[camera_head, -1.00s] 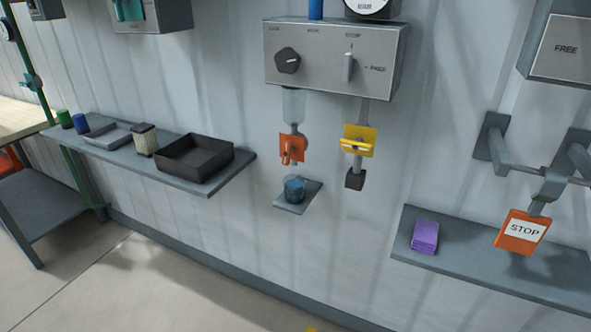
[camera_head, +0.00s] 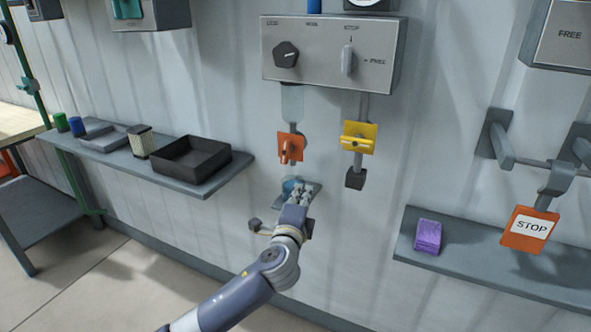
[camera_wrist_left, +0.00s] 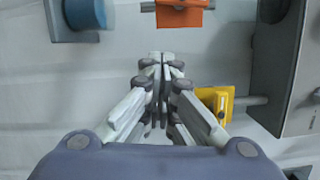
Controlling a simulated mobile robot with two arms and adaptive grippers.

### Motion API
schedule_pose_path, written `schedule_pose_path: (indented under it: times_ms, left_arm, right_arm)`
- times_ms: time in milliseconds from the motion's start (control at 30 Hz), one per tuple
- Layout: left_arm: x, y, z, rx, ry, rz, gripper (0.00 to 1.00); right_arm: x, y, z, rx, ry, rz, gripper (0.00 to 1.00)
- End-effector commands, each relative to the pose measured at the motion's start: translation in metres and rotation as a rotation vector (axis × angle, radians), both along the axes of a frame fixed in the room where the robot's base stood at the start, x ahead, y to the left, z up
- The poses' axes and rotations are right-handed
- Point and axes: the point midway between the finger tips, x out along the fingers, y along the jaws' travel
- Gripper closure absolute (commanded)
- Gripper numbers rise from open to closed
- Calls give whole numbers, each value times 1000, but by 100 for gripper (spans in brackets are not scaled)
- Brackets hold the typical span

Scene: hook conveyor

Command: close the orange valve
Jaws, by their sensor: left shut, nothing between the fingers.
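The orange valve (camera_head: 291,147) is on the wall, on a pipe below the grey control box. It has an orange plate with a handle. It also shows at the top of the left wrist view (camera_wrist_left: 185,14). My left gripper (camera_head: 297,188) is below the orange valve, apart from it, in front of the small shelf with the blue cup (camera_head: 290,185). Its fingers (camera_wrist_left: 163,62) are together and empty in the left wrist view. My gripper partly hides the cup and small shelf. My right gripper is not in view.
A yellow valve (camera_head: 358,138) hangs just right of the orange one, under the grey control box (camera_head: 328,60). A shelf with a black tray (camera_head: 190,160) is at left.

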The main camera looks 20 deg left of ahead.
Motion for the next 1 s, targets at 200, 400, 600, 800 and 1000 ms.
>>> schedule_pose_path:
  times_ms: [200, 400, 600, 800, 1000]
  left_arm:
    - [-1, -1, 6, 7, -11, 0, 100]
    - [1, 0, 6, 6, -9, 1, 100]
    - [18, 4, 8, 6, -10, 2, 100]
    - [48, 10, 9, 5, -9, 1, 100]
    - [78, 16, 9, 6, -9, 1, 100]
  right_arm:
    - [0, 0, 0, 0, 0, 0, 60]
    - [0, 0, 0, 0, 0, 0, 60]
    - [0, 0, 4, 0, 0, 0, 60]
    - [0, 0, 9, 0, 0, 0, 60]
    - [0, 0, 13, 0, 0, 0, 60]
